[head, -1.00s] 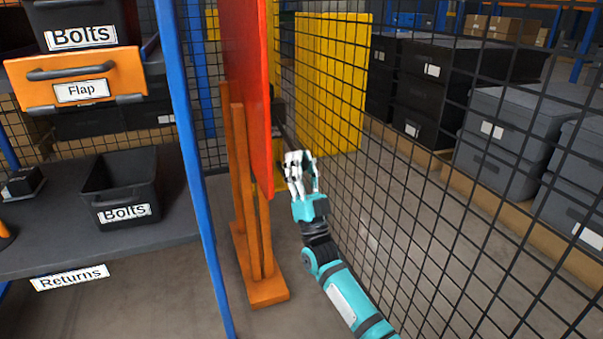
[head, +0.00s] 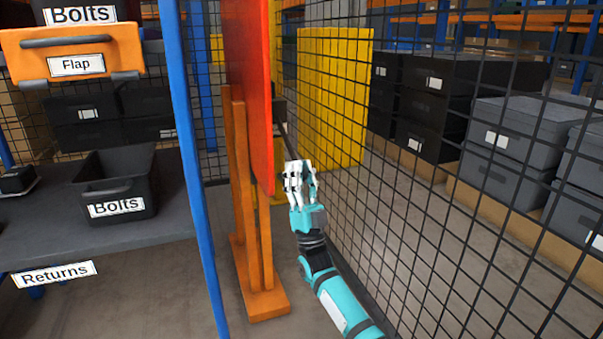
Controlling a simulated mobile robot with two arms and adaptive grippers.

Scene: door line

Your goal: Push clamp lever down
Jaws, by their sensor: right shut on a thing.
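The clamp lever (head: 286,141) is a thin dark bar beside the right edge of the red panel (head: 250,90). It slopes down and right from a dark block (head: 279,108) to my right gripper (head: 299,172). My right gripper has white fingers and a teal wrist and is shut on the lever's lower end. The fingers hide that end. The red panel's edge partly hides the block. My left gripper is not in view.
A black mesh fence (head: 400,200) runs close along the right of my right arm. The red panel stands on an orange wooden frame (head: 265,306) to its left. A blue post (head: 190,150) and a shelf (head: 60,240) with bins are farther left.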

